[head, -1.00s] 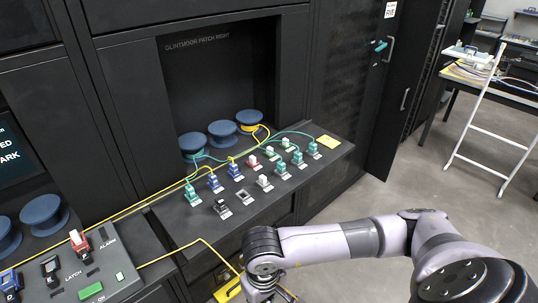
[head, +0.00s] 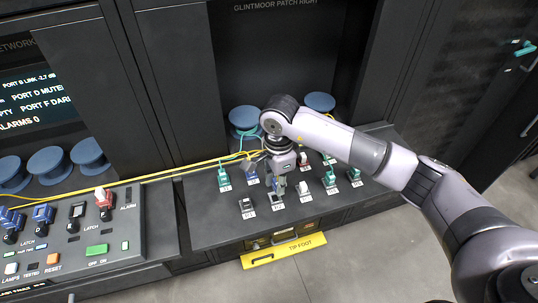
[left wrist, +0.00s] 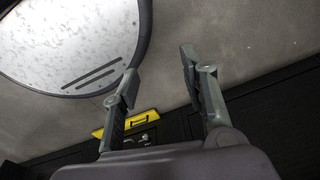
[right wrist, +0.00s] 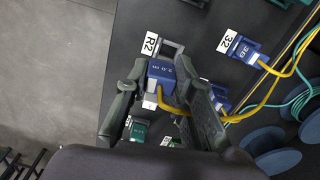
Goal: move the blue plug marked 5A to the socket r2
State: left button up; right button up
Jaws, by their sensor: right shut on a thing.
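My right gripper (head: 279,188) is low over the middle of the right patch shelf, pointing down. In the right wrist view, its fingers are shut on a blue plug (right wrist: 160,73) with a yellow cable leading off it. The print on the plug is too small to read for sure. The plug is right beside the grey socket r2 (right wrist: 174,47), whose label reads R2 (right wrist: 150,43). I cannot tell whether plug and socket touch. My left gripper (left wrist: 157,75) shows only in the left wrist view, open and empty, away from the shelf.
Another blue plug (right wrist: 246,54) with a yellow cable sits nearby. Green plugs (head: 224,178), a black one (head: 247,207) and a white one (head: 303,187) stand around the gripper. Yellow cables (head: 200,165) run along the shelf's back. Blue spools (head: 245,116) stand behind.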

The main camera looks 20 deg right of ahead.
aim_at(275, 185)
jog(key=shift+w+a+r+m, duration=0.1)
jog(key=shift+w+r+m, duration=0.3)
jog(key=shift+w, duration=0.2)
jog(key=shift+f, duration=0.15)
jog(key=shift+s+f+b, duration=0.1)
jog(key=shift+f+b, duration=0.15)
jog(key=shift+b, duration=0.05)
jog(key=shift+f, duration=0.35)
notch_tip(275, 185, down, 2)
jog(key=shift+f+b, duration=0.25)
jog(key=shift+b, duration=0.6)
jog(key=shift+f+b, duration=0.3)
jog(key=shift+f, duration=0.3)
pick_arm(q)
jog(key=shift+s+d+f, duration=0.15)
jog(key=shift+s+f, duration=0.4)
jog(key=shift+f, duration=0.3)
jog(key=shift+s+d+f, duration=0.15)
jog(key=shift+s+f, duration=0.4)
jog(key=shift+f, duration=0.25)
